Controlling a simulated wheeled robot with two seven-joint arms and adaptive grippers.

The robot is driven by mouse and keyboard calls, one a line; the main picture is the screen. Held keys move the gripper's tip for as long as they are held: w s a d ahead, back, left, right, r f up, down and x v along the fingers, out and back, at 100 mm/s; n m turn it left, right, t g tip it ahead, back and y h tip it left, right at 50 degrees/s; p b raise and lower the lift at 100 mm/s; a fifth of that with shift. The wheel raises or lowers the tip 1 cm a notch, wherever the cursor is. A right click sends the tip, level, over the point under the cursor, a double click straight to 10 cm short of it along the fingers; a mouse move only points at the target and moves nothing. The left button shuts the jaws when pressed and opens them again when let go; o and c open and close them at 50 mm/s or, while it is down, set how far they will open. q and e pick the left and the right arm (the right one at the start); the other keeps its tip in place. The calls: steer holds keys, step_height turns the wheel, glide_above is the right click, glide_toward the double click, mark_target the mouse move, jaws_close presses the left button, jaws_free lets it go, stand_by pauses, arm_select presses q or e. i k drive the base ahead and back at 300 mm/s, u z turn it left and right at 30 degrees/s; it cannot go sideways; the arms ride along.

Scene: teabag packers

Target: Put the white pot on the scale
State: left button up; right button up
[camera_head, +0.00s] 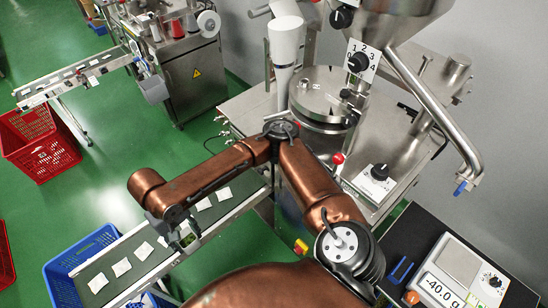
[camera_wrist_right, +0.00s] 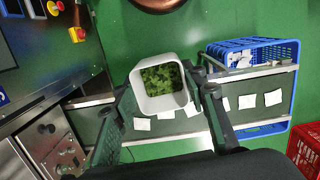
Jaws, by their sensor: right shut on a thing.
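The white pot (camera_wrist_right: 163,104) is square and open at the top, with green leaves inside. My right gripper (camera_wrist_right: 163,100) is shut on it, one finger on each side of its walls. In the head view, my right gripper (camera_head: 183,237) is over the conveyor belt at lower left, and only a small part of the pot shows there. The scale (camera_head: 460,268) is at the lower right of the head view, far from the pot, and its display reads -40.0 g. My left gripper is not in view.
A conveyor with flat white teabags (camera_head: 122,267) runs below the gripper to a blue crate (camera_head: 62,275). A steel filling machine (camera_head: 325,100) with a hopper stands between the pot and the scale. Red crates (camera_head: 40,145) stand on the green floor at left.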

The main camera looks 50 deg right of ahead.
mark_target(459, 262)
steer(key=k, duration=0.95)
steer(key=z, duration=2.1)
steer(key=i, duration=0.5)
